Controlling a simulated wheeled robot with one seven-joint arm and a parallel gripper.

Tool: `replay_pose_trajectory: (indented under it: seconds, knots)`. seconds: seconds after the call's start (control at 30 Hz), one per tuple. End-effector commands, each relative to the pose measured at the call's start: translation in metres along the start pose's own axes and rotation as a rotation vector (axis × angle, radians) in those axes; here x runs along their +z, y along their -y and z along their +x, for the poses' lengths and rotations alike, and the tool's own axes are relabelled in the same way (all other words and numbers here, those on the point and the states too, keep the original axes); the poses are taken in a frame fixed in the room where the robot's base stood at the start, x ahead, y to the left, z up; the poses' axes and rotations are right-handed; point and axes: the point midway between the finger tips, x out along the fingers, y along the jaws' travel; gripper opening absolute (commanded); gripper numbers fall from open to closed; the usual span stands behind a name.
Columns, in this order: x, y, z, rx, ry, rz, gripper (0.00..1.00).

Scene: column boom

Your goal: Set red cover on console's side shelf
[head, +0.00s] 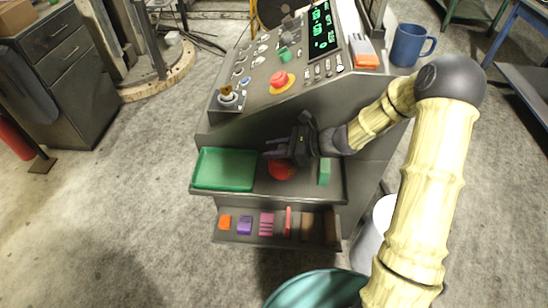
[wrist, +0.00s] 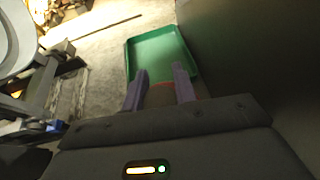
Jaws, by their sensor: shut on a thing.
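I cannot tell whether the cover touches the shelf. A red button (head: 279,79) on a yellow base sits on the sloped panel. Which surface is the side shelf is unclear.
A green tray (head: 225,169) fills the shelf's left part, and a green block (head: 324,171) stands at its right. A lower rack (head: 258,240) holds several small coloured items. A blue mug (head: 408,46) stands right of the panel, near an orange-and-grey item (head: 366,57).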

Motion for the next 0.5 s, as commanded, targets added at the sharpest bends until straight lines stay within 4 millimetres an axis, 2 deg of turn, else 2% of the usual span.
replay_pose_trajectory:
  seconds: [0.13, 0.4, 0.5]
  knots:
    - [-0.002, 0.000, 0.001, 0.001, 0.001, 0.001, 0.01]
    - [-0.032, -0.001, 0.014, 0.002, 0.001, 0.002, 0.01]
    - [-0.035, 0.000, 0.015, 0.001, 0.001, -0.001, 0.01]
